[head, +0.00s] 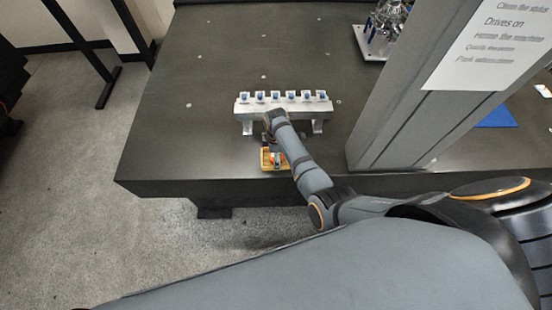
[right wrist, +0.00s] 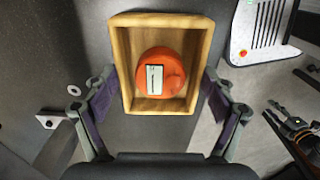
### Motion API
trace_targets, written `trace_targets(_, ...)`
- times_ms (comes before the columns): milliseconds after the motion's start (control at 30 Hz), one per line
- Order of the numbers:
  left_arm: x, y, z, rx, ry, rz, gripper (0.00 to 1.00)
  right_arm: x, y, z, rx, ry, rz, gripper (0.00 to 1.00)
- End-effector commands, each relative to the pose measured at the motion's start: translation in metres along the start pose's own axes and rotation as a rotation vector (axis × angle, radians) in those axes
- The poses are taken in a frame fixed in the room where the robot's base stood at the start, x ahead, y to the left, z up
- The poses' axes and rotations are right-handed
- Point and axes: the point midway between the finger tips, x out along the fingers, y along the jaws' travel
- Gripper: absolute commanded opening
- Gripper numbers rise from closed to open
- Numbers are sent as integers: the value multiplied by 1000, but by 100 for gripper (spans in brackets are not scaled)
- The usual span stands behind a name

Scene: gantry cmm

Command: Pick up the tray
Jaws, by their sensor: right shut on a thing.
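The tray is a small wooden open box (right wrist: 119,60), seen from above in the right wrist view. A round orange thing with a pale label (right wrist: 172,68) lies inside it. In the head view the tray (head: 265,166) is at the table's front edge, partly hidden by my right arm. My right gripper (right wrist: 160,88) is shut on the tray, one finger against each long side. I cannot tell whether the tray rests on the table or is just above it. A dark gripper-like part, probably my left gripper (right wrist: 292,124), shows at the right of the wrist view; its jaws are unclear.
A metal rack with several small blue-topped pieces (head: 248,106) stands on the dark table (head: 200,70) just behind the tray. A grey column (head: 405,100) with a paper sign rises to the right. The table's left part is clear.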

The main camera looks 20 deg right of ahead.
Motion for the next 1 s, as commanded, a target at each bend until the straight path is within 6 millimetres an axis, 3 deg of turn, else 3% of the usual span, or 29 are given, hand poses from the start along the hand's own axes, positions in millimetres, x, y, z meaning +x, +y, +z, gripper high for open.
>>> trace_targets(267, 0, 0, 0, 0, 0, 0, 40, -2, 0, 0, 0, 0, 0, 52)
trace_targets(567, -6, 0, -1, 0, 1, 0, 40, -35, -1, 1, 0, 0, 2, 52)
trace_targets(867, -12, -1, -2, 0, 1, 0, 40, -83, -33, 29, 2, 0, 3, 52)
trace_targets(1000, -9, 0, -1, 0, 1, 0, 40, -101, -60, 52, 1, -3, -1, 52)
